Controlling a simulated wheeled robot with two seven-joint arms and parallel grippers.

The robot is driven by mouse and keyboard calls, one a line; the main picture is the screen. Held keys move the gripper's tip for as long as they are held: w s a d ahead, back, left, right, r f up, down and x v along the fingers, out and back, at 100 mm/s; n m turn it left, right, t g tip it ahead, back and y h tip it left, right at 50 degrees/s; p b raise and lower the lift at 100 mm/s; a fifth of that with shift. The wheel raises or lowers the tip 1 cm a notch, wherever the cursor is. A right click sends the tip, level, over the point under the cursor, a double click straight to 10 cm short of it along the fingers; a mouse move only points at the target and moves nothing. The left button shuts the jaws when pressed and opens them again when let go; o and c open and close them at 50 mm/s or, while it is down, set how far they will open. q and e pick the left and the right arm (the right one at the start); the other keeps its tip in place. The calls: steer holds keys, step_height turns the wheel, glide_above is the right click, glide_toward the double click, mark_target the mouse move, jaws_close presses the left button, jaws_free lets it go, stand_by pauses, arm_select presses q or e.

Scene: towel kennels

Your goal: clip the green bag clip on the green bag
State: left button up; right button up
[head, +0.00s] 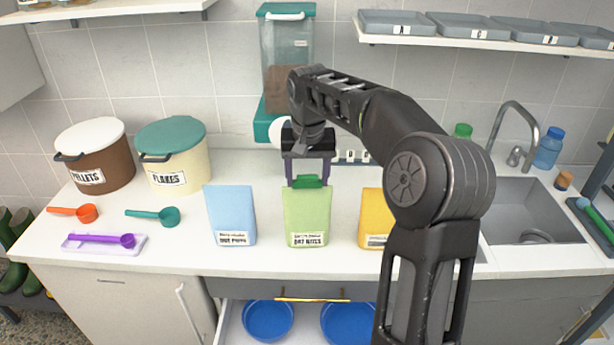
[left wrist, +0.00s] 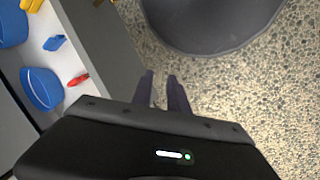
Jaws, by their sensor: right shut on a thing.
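The green bag (head: 307,220) stands upright on the counter, between a blue bag and a yellow bag. The green bag clip (head: 308,181) is at its top edge. My right gripper (head: 309,177) points down over the bag and is shut on the clip, with a finger on either side. I cannot tell whether the clip's jaws grip the bag's top or only touch it. In the left wrist view, my left gripper (left wrist: 160,78) is empty above the speckled floor, its fingers a small gap apart.
The blue bag (head: 231,215) and yellow bag (head: 374,217) stand close on either side. A feed dispenser (head: 288,50) is behind. An open drawer (left wrist: 62,62) below holds blue bowls and blue, red and yellow items. Scoops (head: 153,215) lie left; the sink (head: 530,210) is right.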

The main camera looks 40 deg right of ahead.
steer(key=shift+s+a+f+b, duration=0.15)
steer(key=shift+s+f, duration=0.1)
steer(key=shift+f, duration=0.4)
steer(key=shift+s+a+f+b, duration=0.15)
steer(key=shift+s+f, duration=0.1)
steer(key=shift+f, duration=0.4)
steer(key=o, duration=1.4)
steer(key=shift+c, duration=1.4)
steer(key=shift+o, duration=1.3)
steer(key=shift+w+d+r+p, duration=0.1)
steer(key=shift+d+r+p, duration=0.05)
steer(key=shift+r+p, duration=0.4)
steer(key=shift+w+d+r+p, duration=0.1)
steer(key=shift+r+p, duration=0.35)
steer(key=shift+p, duration=0.05)
steer(key=shift+o, duration=0.6)
steer(key=shift+d+r+p, duration=0.15)
steer(key=shift+r+p, duration=0.35)
steer(key=shift+r, duration=0.05)
steer(key=shift+w+r, duration=0.15)
steer(key=shift+r, duration=0.15)
steer(key=shift+w+r+p, duration=0.1)
steer(key=shift+r+p, duration=0.6)
steer(key=shift+r, duration=0.1)
